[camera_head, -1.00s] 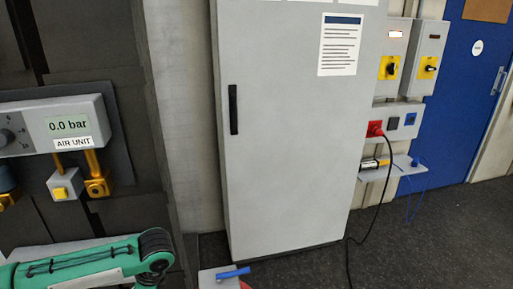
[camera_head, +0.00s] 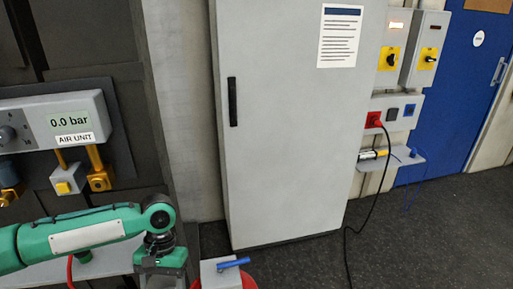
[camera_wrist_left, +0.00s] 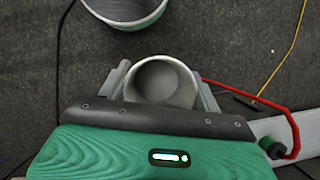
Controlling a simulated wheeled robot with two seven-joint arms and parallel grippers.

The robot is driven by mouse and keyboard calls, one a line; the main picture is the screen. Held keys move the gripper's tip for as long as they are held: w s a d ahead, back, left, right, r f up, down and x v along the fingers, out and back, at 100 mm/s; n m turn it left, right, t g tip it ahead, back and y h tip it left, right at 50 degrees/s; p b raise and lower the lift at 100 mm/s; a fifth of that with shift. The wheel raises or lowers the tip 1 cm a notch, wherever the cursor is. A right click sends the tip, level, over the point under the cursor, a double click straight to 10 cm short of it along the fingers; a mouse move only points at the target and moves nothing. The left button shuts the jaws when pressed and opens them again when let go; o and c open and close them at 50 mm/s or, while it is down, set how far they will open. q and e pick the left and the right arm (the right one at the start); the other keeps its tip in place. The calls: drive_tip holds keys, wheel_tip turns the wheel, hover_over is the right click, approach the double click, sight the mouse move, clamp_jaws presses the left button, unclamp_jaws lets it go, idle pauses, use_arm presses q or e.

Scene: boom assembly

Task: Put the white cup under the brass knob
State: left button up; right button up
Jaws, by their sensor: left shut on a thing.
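My left gripper (camera_wrist_left: 160,82) is shut on the white cup (camera_wrist_left: 176,68). The wrist view looks down into the cup's open, round mouth, with a finger on each side. In the head view my green left arm reaches in from the left, and its wrist hangs down at the bottom edge; the cup cannot be made out there. A brass knob-like fitting (camera_head: 101,180) hangs from a brass pipe under the grey air unit (camera_head: 52,122), above and left of my wrist. A second brass piece shows at the far left edge. My right gripper is out of view.
A tall grey cabinet (camera_head: 285,150) stands to the right. A box with a blue handle (camera_head: 222,274) is right of my wrist. A round container (camera_wrist_left: 125,10) stands on the dark floor beyond the cup.

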use_arm(q)
drive_tip(key=shift+d+r, duration=0.1)
drive_tip(key=shift+r, duration=0.1)
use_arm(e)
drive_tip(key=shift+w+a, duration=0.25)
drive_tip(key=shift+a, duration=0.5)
use_arm(q)
drive_tip(key=shift+s, duration=0.1)
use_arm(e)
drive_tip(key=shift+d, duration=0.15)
use_arm(q)
drive_tip(key=shift+f, duration=0.1)
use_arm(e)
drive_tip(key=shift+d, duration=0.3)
